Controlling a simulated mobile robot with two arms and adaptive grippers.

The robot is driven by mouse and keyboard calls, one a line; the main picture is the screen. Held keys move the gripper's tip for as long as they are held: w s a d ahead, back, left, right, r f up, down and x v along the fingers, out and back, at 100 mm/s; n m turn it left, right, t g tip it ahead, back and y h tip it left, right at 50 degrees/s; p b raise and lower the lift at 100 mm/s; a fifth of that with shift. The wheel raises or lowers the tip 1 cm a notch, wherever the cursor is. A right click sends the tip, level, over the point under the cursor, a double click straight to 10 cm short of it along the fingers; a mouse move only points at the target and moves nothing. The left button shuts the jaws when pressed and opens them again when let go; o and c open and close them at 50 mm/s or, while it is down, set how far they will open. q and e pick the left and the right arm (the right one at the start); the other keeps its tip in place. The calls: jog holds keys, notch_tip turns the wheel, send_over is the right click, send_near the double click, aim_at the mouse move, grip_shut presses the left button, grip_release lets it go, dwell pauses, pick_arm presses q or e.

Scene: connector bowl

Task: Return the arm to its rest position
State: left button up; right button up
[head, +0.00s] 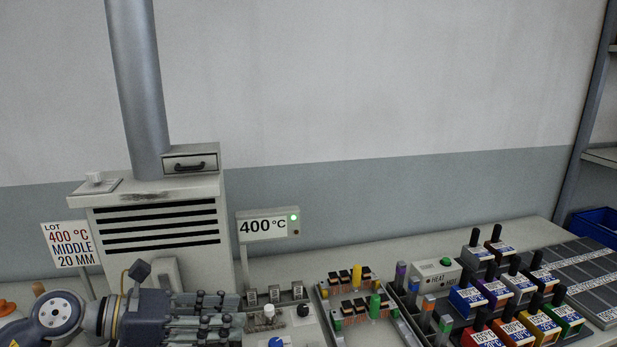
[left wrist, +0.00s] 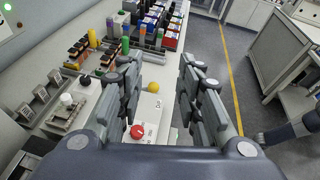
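My left gripper (head: 215,318) reaches in from the lower left of the head view, in front of the grey furnace (head: 160,255). The left wrist view shows its two fingers spread apart, with the gripper (left wrist: 160,85) open. Nothing is held between the fingers; bench surface and a white panel with a red knob (left wrist: 137,131) show through the gap. My right gripper does not show in either view.
A 400 °C display (head: 267,226) stands right of the furnace. Boards with coloured parts (head: 357,300), a HEAT box (head: 433,275) and several coloured labelled blocks (head: 505,290) fill the bench to the right. Open floor (left wrist: 225,60) lies beyond the bench edge.

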pick_arm(q)
jog(key=w+d+r+n+t+h, duration=0.1)
jog(key=d+r+n+t+h, duration=0.3)
jog(key=n+t, duration=0.45)
jog(key=w+a+f+n+t+y, duration=0.1)
jog(key=a+f+n+t+y, duration=0.15)
jog(key=n+y, duration=0.4)
jog(key=a+f+n+t+y, duration=0.1)
jog(key=a+f+n+y, duration=0.25)
jog(key=n, duration=0.65)
jog(key=w+a+f+n+t+y, duration=0.1)
jog(key=a+f+n+y, duration=0.1)
jog(key=a+n+y, duration=0.45)
jog(key=s+f+n+g+y, duration=0.2)
jog(key=s+f+n+g, duration=0.25)
jog(key=f+n, duration=0.45)
jog(key=s+d+f+n+g+h, duration=0.1)
jog(key=s+f+n+g, duration=0.3)
jog(key=s+f, duration=0.55)
jog(key=s+d+f+n+g, duration=0.15)
jog(key=s+f+g, duration=0.45)
jog(key=s, duration=0.7)
notch_tip(320, 180, down, 27)
jog(key=s+g, duration=0.2)
jog(key=s+a+f, duration=0.3)
jog(key=s+f, duration=1.3)
jog(key=shift+s+g, duration=0.4)
jog(key=shift+g, duration=0.05)
